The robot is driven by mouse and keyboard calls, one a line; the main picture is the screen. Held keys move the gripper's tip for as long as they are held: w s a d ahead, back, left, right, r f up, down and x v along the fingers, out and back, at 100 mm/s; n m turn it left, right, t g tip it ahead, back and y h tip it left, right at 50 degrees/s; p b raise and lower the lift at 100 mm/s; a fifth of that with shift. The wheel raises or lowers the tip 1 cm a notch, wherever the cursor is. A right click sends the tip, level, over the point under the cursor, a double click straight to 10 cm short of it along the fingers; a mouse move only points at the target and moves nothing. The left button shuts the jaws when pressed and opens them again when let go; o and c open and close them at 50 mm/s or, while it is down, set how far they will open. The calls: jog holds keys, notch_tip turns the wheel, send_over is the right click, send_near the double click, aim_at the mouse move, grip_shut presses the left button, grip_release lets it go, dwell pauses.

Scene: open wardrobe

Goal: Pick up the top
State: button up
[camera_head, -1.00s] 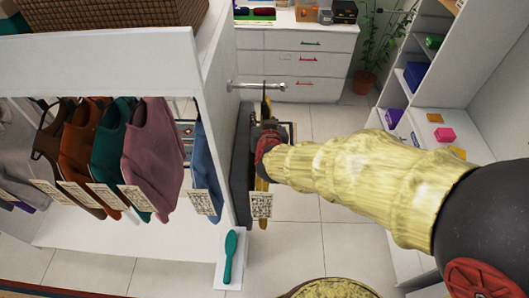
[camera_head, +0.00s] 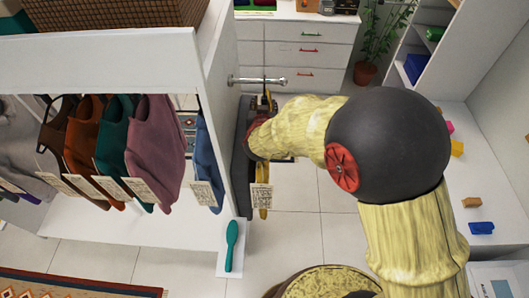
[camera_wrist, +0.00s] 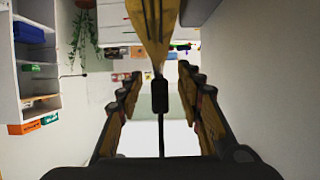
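A yellow top (camera_head: 263,211) with a paper tag hangs edge-on from the short metal rod on the wardrobe's outer side. My arm hides its middle in the head view. In the wrist view the yellow top (camera_wrist: 152,30) shows at the upper middle, with a dark hanger neck (camera_wrist: 160,96) and thin stem below it. My gripper (camera_wrist: 160,76) is open, its two fingers on either side of the hanger neck with gaps on both sides. The fingers do not touch it. In the head view my gripper is mostly hidden behind my arm, beside the top.
Several other tops, such as a mauve one (camera_head: 155,140), hang inside the wardrobe (camera_head: 120,62) at left. The metal rod (camera_head: 258,80) juts from its side panel. A white drawer unit (camera_head: 307,50) stands behind, shelves (camera_head: 425,85) at right. A teal brush (camera_head: 231,246) is below.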

jog(key=shift+c, duration=1.4)
grip_shut()
jog(key=shift+r, duration=0.1)
